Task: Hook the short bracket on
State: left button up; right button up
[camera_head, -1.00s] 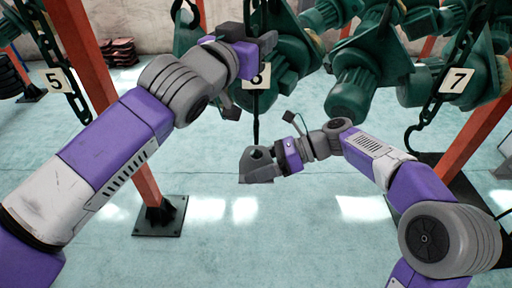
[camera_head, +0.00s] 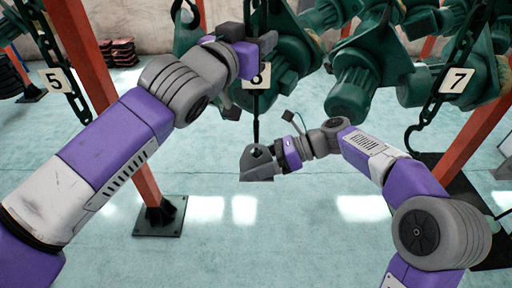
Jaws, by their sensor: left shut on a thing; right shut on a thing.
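The short bracket (camera_head: 258,165) is a small grey piece with a hole, held in the air near the middle of the head view. My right gripper (camera_head: 276,160) is shut on its right side. A thin dark hook (camera_head: 256,128) hangs down below the number 6 tag (camera_head: 262,77), and its lower end meets the top of the bracket in the picture. I cannot tell whether it passes through the hole. My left gripper (camera_head: 266,46) is higher up, shut on the chain just above the tag; its fingers partly hide the chain.
Green hoist bodies (camera_head: 355,85) hang close at the upper right. Chains tagged 5 (camera_head: 57,80) and 7 (camera_head: 456,80) hang to either side. Orange posts (camera_head: 95,70) stand left and right. The floor below the bracket is clear.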

jog(key=shift+w, duration=0.15)
jog(key=shift+w+f+n, duration=0.2)
jog(key=shift+w+n, duration=0.2)
jog(key=shift+w, duration=0.1)
jog(key=shift+w, duration=0.35)
dwell(0.4)
jog(key=shift+w+f+t, duration=0.15)
jog(key=shift+w+t, duration=0.1)
jog(key=shift+t, duration=0.05)
jog(key=shift+w+f+n, duration=0.2)
jog(key=shift+f+n, duration=0.2)
jog(key=shift+f, duration=0.1)
dwell(0.6)
dwell(0.6)
jog(key=o, duration=1.5)
jog(key=shift+f, duration=0.1)
